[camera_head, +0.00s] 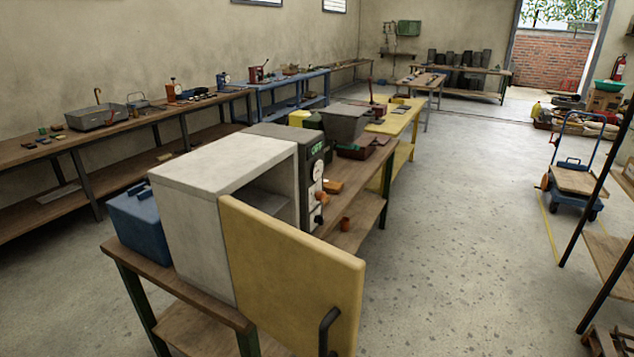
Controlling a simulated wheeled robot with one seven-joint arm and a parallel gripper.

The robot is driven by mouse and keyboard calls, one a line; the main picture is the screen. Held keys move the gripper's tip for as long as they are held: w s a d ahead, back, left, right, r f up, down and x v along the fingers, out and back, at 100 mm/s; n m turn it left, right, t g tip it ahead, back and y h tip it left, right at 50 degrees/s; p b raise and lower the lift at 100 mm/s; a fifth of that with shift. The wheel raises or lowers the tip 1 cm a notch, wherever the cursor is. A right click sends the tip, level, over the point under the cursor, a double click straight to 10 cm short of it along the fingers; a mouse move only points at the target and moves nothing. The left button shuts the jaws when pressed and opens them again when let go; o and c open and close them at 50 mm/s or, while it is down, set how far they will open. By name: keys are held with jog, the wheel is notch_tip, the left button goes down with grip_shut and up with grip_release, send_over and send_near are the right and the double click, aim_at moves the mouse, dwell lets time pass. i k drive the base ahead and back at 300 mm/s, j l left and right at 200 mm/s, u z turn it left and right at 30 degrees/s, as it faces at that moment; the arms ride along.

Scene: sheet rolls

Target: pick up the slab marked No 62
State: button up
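I cannot make out any slab marked No 62, and no such marking is readable in this view. Small flat pieces (37,142) lie on the long wooden bench at the left, too small to tell what they are. The inside of the white cabinet (215,190) is mostly hidden by its open yellow door (290,270). My gripper is not in view.
A wooden bench (180,300) carries the cabinet, a blue box (138,222) and a dark machine. A long wooden bench (150,122) lines the left wall. A blue trolley (575,180) and a shelf rack (608,255) stand right. The concrete floor (460,240) between is clear.

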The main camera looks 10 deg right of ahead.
aim_at(330, 186)
jog(key=i+l+u, duration=0.25)
jog(key=i+l, duration=0.15)
jog(key=l, duration=0.15)
jog(key=i+l+u, duration=0.3)
jog(key=l, duration=0.35)
jog(key=i+l+u, duration=0.1)
jog(key=i+l, duration=0.15)
jog(key=i+l+u, duration=0.15)
jog(key=l, duration=0.3)
jog(key=i+l+u, duration=0.15)
jog(key=l, duration=0.25)
jog(key=i+l+u, duration=0.4)
jog(key=i+l, duration=0.15)
jog(key=i+l+u, duration=0.4)
jog(key=i+l, duration=0.25)
jog(key=l, duration=0.15)
